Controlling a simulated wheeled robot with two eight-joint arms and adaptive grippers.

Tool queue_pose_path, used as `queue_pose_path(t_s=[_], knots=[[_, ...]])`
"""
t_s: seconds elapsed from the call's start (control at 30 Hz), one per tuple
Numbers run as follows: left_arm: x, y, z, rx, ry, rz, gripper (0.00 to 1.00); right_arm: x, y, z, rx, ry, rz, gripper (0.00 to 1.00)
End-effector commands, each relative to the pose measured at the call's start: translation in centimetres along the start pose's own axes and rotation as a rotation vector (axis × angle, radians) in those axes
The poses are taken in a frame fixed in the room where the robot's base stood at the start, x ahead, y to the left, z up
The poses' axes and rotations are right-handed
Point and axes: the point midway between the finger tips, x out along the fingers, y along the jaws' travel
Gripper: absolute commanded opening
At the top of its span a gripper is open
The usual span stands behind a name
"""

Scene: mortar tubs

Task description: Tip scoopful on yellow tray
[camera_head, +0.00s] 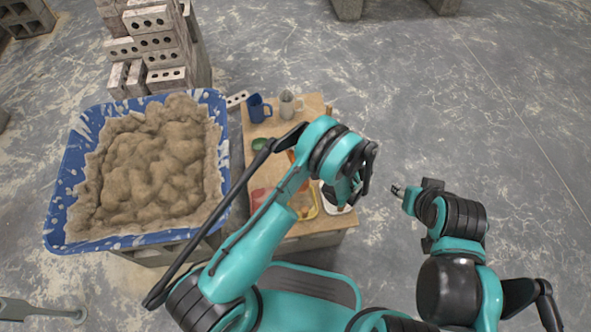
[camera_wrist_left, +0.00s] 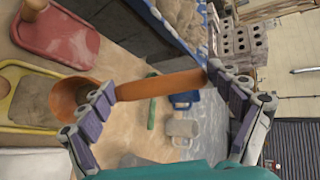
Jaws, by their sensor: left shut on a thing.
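My left gripper (camera_wrist_left: 165,100) is shut on the orange scoop (camera_wrist_left: 160,86), gripping its handle crosswise between the fingers. The scoop's round bowl (camera_wrist_left: 68,98) is at the left in the left wrist view, overlapping the edge of the yellow tray (camera_wrist_left: 72,72); whether mortar is in the bowl cannot be told. In the head view the yellow tray (camera_head: 313,208) shows partly behind my left arm. The blue tub (camera_head: 62,195) of sandy mortar (camera_head: 150,170) stands at the left. My right gripper (camera_head: 398,191) is right of the board, its jaws too small to judge.
A red tray (camera_wrist_left: 60,32) and a white tray (camera_head: 345,208) flank the yellow one. A blue mug (camera_head: 257,108), a grey mug (camera_head: 288,105) and a green item (camera_wrist_left: 151,112) are on the wooden board (camera_head: 310,104). Bricks (camera_head: 155,40) are stacked behind the tub. Floor at right is clear.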

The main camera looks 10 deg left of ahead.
Motion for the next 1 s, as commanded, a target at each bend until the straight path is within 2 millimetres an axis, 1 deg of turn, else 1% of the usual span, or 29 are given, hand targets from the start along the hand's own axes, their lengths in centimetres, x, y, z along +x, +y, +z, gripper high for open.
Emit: queue_pose_path(t_s=[0.03,0.13,0.3,0.4,0.47,0.63,0.7,0.8,0.9,1.0], knots=[[0.2,-0.6,0.0,0.021,-0.009,0.048,0.31,0.0,0.0,0.0,0.0,0.0,0.0,0.4],[0.3,-1.2,0.1,0.082,-0.016,0.183,0.31,0.0,0.0,0.0,0.0,0.0,0.0,0.4],[-0.2,-2.0,0.3,0.166,-0.003,0.39,0.31,0.0,0.0,0.0,0.0,0.0,0.0,0.4],[-0.5,-2.3,0.5,0.194,0.006,0.469,0.31,0.0,0.0,0.0,0.0,0.0,0.0,0.4],[-0.6,-2.4,0.5,0.21,0.009,0.515,0.31,0.0,0.0,0.0,0.0,0.0,0.0,0.4],[-0.4,-2.7,0.4,0.28,0.012,0.692,0.31,0.0,0.0,0.0,0.0,0.0,0.0,0.4],[-0.4,-3.0,0.5,0.316,0.012,0.773,0.31,-0.8,0.0,-0.6,0.0,0.0,0.0,0.4],[-0.4,-3.1,0.4,0.36,0.014,0.874,0.31,-1.4,0.0,-1.0,0.0,0.0,0.0,0.4],[-0.3,-2.9,0.3,0.391,0.015,0.942,0.31,-1.6,0.0,-1.1,0.0,0.0,0.0,0.4],[-0.3,-2.8,0.3,0.404,0.018,0.97,0.31,-1.6,0.0,-1.1,0.0,0.0,0.0,0.4]])
